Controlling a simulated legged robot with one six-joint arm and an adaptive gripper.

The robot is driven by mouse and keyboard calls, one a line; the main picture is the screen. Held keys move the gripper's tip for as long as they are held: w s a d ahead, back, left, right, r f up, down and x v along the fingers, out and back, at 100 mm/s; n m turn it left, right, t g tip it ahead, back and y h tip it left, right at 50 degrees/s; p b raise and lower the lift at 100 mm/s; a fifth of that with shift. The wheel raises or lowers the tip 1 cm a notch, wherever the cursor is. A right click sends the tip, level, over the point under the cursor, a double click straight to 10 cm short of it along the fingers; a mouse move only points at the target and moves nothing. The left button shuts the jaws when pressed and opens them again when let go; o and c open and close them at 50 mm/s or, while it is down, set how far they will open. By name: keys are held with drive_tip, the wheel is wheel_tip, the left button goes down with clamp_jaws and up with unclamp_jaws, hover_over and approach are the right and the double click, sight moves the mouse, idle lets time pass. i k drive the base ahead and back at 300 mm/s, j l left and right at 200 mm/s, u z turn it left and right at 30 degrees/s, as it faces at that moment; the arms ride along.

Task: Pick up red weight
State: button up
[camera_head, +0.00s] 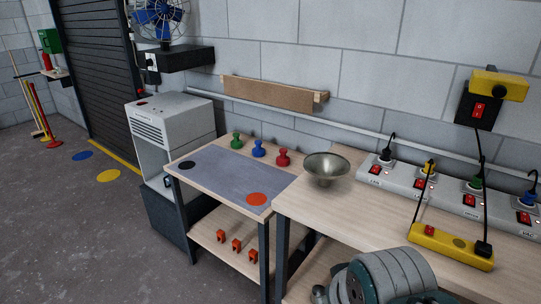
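The red weight (283,158) stands upright on the small wooden table (204,184), near its back edge at the right. It is a knobbed piece, like the blue weight (259,149) and the green weight (236,141) standing in a row to its left. Nothing touches the red weight. Part of my arm shows at the bottom right of the view, well in front of the weights. My gripper's fingers are not in view.
A metal bowl (326,168) stands on the adjoining bench (345,213), close to the right of the red weight. Power strips (405,178) and a yellow box (450,245) lie farther right. A grey mat (231,172) leaves clear room before the weights.

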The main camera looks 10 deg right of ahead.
sight(283, 160)
drive_tip(key=z, duration=0.55)
drive_tip(key=i+j+z, duration=0.2)
drive_tip(key=j, duration=0.15)
drive_tip(key=i+j+z, duration=0.2)
drive_tip(key=j, duration=0.15)
drive_tip(key=i+j+z, duration=0.1)
drive_tip(key=j+z, duration=0.35)
drive_tip(key=j, duration=0.3)
drive_tip(key=i+j, duration=0.1)
drive_tip(key=j, duration=0.3)
drive_tip(key=i+j, duration=0.1)
drive_tip(key=j, duration=0.35)
drive_tip(key=i+j, duration=0.1)
drive_tip(key=j, duration=0.3)
drive_tip(key=i+j+z, duration=0.1)
drive_tip(key=j, duration=0.35)
drive_tip(key=i+j, duration=0.1)
drive_tip(key=j, duration=0.3)
